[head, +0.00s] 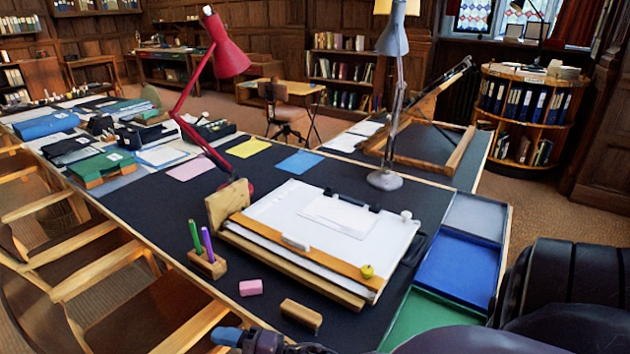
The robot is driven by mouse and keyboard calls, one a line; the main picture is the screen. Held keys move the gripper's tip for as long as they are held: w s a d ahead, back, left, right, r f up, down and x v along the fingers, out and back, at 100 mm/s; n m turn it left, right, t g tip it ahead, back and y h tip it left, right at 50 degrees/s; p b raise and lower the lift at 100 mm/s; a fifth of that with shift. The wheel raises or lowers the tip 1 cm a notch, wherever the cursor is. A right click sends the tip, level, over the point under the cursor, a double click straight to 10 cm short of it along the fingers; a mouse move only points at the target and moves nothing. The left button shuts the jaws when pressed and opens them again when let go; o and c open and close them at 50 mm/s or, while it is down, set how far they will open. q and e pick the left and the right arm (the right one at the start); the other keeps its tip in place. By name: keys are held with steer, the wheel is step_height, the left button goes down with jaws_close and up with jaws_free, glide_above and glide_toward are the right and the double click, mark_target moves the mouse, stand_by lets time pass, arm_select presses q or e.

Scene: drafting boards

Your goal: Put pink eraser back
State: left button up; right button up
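The pink eraser (251,287) lies on the dark desk top near its front edge, between the wooden pen holder (207,264) and a small wooden block (301,315). No gripper touches it. A gripper (228,337) with a blue tip shows at the bottom edge, a little below and left of the eraser. Its dark arm seems to run in from the right, so I take it as my right one. Most of it is cut off, and its opening cannot be made out. My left gripper is not in view.
A drawing board (285,209) with paper stands behind the block. Grey, blue (459,265) and green trays lie to its right. The pen holder carries green and purple pens. A red lamp (229,57) and a grey lamp (385,180) rise behind. Wooden chairs (90,270) stand left.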

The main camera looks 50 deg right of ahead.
steer(key=s+d+f+m+g+h, duration=0.3)
steer(key=s+f+m+h, duration=0.2)
steer(key=s+f+m, duration=0.2)
steer(key=s+d+f+m+g+h, duration=0.2)
steer(key=s+d+f+m+h, duration=0.2)
steer(key=s+f+m, duration=0.3)
steer(key=s+m+h, duration=0.1)
steer(key=m, duration=0.2)
steer(key=shift+m+g, duration=0.4)
steer(key=shift+d, duration=0.1)
